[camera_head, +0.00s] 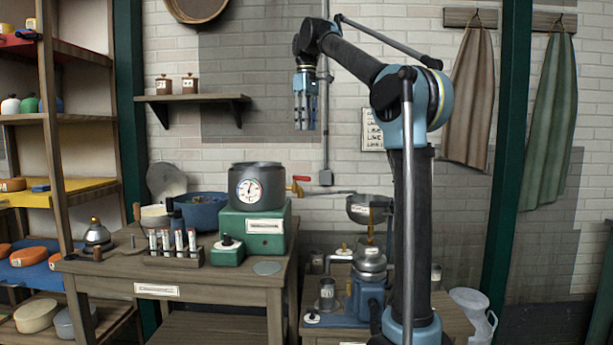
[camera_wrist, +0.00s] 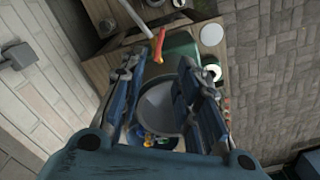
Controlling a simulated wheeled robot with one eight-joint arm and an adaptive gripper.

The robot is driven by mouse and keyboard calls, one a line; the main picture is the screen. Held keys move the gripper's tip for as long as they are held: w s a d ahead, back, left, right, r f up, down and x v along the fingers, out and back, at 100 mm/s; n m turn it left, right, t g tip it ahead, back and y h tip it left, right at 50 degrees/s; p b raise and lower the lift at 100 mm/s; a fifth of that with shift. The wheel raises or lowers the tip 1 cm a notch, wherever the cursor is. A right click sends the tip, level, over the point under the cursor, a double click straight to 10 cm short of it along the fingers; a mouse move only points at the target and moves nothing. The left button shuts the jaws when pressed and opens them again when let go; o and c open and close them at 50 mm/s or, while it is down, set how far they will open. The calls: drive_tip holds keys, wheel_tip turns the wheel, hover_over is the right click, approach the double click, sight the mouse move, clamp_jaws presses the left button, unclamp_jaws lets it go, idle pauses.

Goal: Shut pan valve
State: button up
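A dark round pan (camera_head: 256,186) with a dial on its front stands on a green box (camera_head: 262,226) on the wooden table. A valve with a red lever handle (camera_head: 299,179) sits at the pan's right side, by a pipe that runs right. In the wrist view the red handle (camera_wrist: 158,45) shows beyond the fingertips, near the pan (camera_wrist: 160,105). My gripper (camera_head: 304,122) points down, high above and slightly right of the pan. Its fingers are apart and empty in the wrist view (camera_wrist: 158,75), touching nothing.
A rack of vials (camera_head: 172,250), a small green box (camera_head: 228,250) and a blue pot (camera_head: 203,210) stand near the pan. A metal bowl (camera_head: 366,208) and a blue machine (camera_head: 370,280) are to the right. A wall shelf (camera_head: 195,98) is at left; the air below my gripper is clear.

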approach(301, 180)
drive_tip(key=f, duration=0.2)
drive_tip(key=d+f, duration=0.1)
drive_tip(key=f, duration=0.4)
drive_tip(key=shift+d+f, duration=0.1)
drive_tip(key=shift+d, duration=0.15)
drive_tip(key=shift+c, duration=0.2)
clamp_jaws()
drive_tip(key=shift+d, duration=0.1)
